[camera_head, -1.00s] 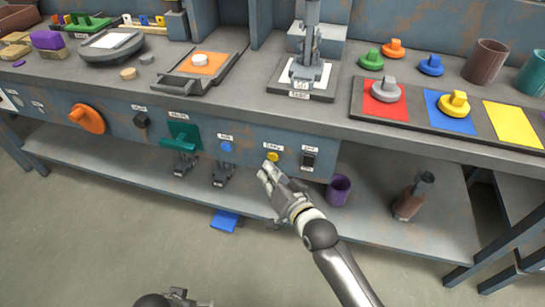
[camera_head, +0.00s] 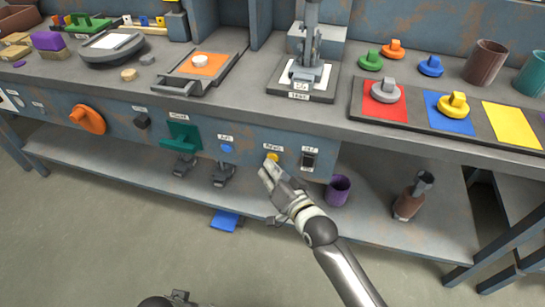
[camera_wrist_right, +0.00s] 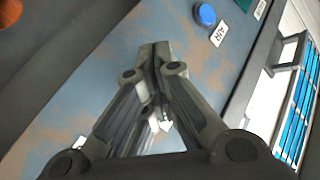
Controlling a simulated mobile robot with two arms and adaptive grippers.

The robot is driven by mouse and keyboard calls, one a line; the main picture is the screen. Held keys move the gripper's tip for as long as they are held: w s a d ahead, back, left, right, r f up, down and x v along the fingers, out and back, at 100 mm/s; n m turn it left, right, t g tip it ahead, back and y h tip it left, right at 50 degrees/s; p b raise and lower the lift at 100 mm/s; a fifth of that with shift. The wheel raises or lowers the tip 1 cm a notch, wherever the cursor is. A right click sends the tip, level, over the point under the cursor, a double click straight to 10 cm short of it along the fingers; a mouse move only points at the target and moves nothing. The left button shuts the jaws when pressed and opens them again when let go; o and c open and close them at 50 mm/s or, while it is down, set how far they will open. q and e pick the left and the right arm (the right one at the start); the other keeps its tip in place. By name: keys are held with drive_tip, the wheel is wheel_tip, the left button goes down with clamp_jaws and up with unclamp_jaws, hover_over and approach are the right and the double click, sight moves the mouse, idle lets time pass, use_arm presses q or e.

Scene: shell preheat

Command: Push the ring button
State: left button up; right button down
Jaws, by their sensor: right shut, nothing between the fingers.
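The ring button is a small yellow button (camera_head: 271,157) on the blue-grey front panel, under a small white label that is hard to read. My right gripper (camera_head: 266,169) is shut and empty, its fingertips just below the button in the head view. I cannot tell whether they touch it. In the right wrist view the shut fingers (camera_wrist_right: 155,50) point at the panel, and the yellow button does not show, probably hidden behind them. A part of my left gripper (camera_head: 179,297) shows at the bottom edge; its fingers are not clear.
A blue button (camera_head: 227,148) labelled AIR is left of the yellow button, and a dark switch (camera_head: 309,160) is right of it. A teal handle (camera_head: 182,135) and an orange knob (camera_head: 88,118) are farther left. A purple cup (camera_head: 338,190) stands on the lower shelf.

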use_arm(q)
drive_tip(key=shift+w+d, duration=0.1)
drive_tip(key=shift+w, duration=0.05)
use_arm(e)
drive_tip(key=shift+w+d, duration=0.1)
drive_tip(key=shift+w, duration=0.05)
idle(0.4)
use_arm(q)
drive_tip(key=shift+f, duration=0.2)
use_arm(e)
drive_tip(key=shift+w, duration=0.25)
drive_tip(key=shift+s, duration=0.15)
use_arm(q)
drive_tip(key=shift+s+f+p, duration=0.15)
drive_tip(key=shift+f+p, duration=0.2)
drive_tip(key=shift+f, duration=0.75)
drive_tip(key=shift+s+f+p, duration=0.15)
drive_tip(key=shift+f+p, duration=0.15)
drive_tip(key=shift+f, duration=0.8)
use_arm(e)
drive_tip(key=shift+s+a, duration=0.2)
drive_tip(key=shift+s, duration=0.45)
use_arm(q)
drive_tip(key=shift+r, duration=0.1)
